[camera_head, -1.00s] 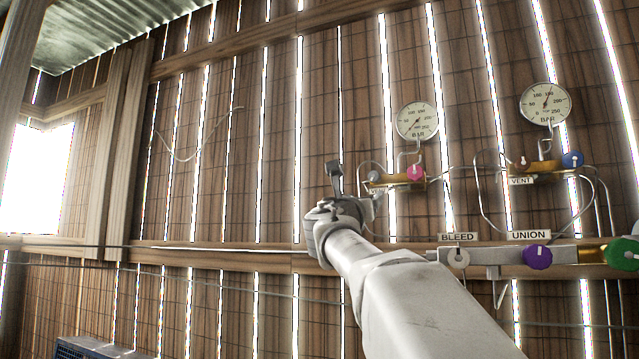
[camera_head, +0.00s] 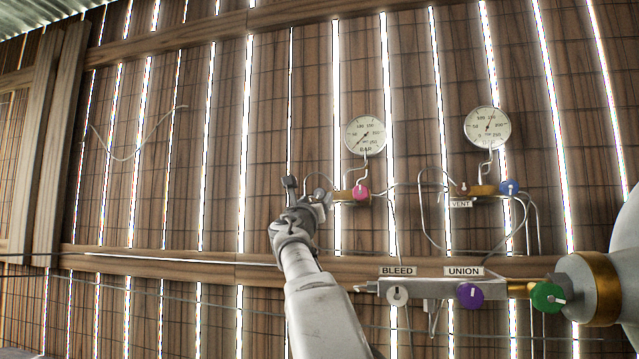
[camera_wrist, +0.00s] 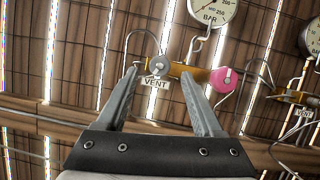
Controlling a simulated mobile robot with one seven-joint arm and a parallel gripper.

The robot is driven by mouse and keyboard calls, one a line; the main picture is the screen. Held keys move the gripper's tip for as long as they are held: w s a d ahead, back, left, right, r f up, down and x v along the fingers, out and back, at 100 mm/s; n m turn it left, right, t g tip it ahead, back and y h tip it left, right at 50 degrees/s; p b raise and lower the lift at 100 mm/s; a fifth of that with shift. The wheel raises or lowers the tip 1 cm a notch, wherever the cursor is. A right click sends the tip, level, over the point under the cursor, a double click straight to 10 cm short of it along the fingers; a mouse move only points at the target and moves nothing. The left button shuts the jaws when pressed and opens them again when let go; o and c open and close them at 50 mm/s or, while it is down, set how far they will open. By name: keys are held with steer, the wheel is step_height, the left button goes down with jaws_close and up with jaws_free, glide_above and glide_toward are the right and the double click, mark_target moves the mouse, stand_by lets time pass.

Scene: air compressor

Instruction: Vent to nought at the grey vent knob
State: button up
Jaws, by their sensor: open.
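The grey vent knob (camera_wrist: 158,67) is at the left end of a brass block (camera_wrist: 190,71), above a VENT label (camera_wrist: 155,82) in the wrist view. My gripper (camera_wrist: 159,74) is open, with one fingertip on each side of the knob in that view. Contact cannot be told. In the head view my gripper (camera_head: 307,190) is at the left end of the brass block (camera_head: 345,195), and the knob is mostly hidden there. The gauge (camera_head: 365,137) above this block has a dial marked BAR; its reading is too small to tell surely.
A pink knob (camera_head: 361,192) is close to the right on the same block. A second gauge (camera_head: 488,128) has its own VENT label (camera_head: 461,204) and a blue knob (camera_head: 510,187). Below are white BLEED (camera_head: 397,295), purple UNION (camera_head: 470,296) and green (camera_head: 547,297) knobs. Thin pipes run between.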

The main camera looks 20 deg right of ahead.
mark_target(319, 195)
steer(key=p+x, duration=0.3)
steer(key=x, duration=0.1)
steer(key=shift+r, duration=0.2)
steer(key=shift+w+d+p, duration=0.25)
steer(key=shift+w+p, duration=0.2)
steer(key=shift+p, duration=0.3)
jaws_close()
